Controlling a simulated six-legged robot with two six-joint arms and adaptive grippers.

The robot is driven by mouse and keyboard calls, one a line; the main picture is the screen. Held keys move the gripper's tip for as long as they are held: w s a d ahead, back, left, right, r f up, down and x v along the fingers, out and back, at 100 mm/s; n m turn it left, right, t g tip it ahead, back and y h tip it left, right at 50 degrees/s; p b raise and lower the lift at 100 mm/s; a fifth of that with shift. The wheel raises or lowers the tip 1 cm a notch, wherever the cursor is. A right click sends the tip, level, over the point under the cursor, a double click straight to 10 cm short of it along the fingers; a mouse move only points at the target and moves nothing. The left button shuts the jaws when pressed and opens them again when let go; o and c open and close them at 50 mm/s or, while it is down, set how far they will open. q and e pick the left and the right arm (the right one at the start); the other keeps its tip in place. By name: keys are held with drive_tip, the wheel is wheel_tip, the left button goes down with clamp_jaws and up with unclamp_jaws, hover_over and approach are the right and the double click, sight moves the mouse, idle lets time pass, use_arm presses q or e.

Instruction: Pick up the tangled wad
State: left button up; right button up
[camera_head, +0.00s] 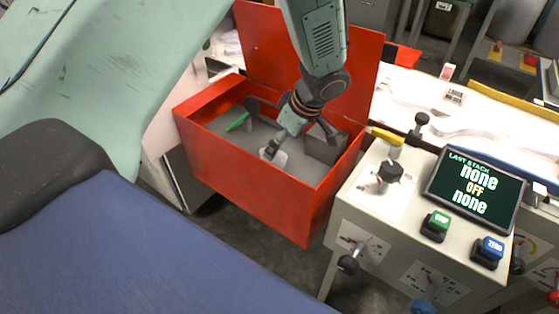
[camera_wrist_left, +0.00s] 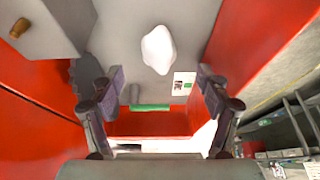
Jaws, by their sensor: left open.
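A white, smooth-looking wad (camera_wrist_left: 158,49) lies on the grey floor of an open red box. In the head view the wad (camera_head: 278,158) shows partly beside my gripper's fingertips. My left gripper (camera_head: 270,149) reaches down into the box, close to the wad. In the left wrist view my left gripper (camera_wrist_left: 159,76) is open, its two fingers wide apart. The wad is ahead of the fingertips, roughly centred between them, with nothing held. I cannot tell whether a finger touches it in the head view. My right gripper is not in view.
The red box (camera_head: 252,191) has walls around my gripper and a raised lid behind. Inside are a grey block (camera_head: 325,144) at the right and a green-handled tool (camera_head: 238,121) at the back left. A control console (camera_head: 400,222) with a screen and knobs stands close right.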

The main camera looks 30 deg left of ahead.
use_arm(q)
drive_tip(key=b+x, duration=0.2)
drive_tip(key=x, duration=0.5)
drive_tip(key=shift+a+r, duration=0.1)
drive_tip(key=shift+a, duration=0.1)
drive_tip(key=shift+w+a, duration=0.1)
drive_tip(key=shift+a, duration=0.05)
drive_tip(key=shift+c, duration=0.4)
drive_tip(key=shift+d, duration=0.2)
drive_tip(key=shift+c, duration=0.7)
drive_tip(key=shift+a, duration=0.1)
drive_tip(key=c, duration=0.4)
drive_tip(key=shift+c, duration=1.2)
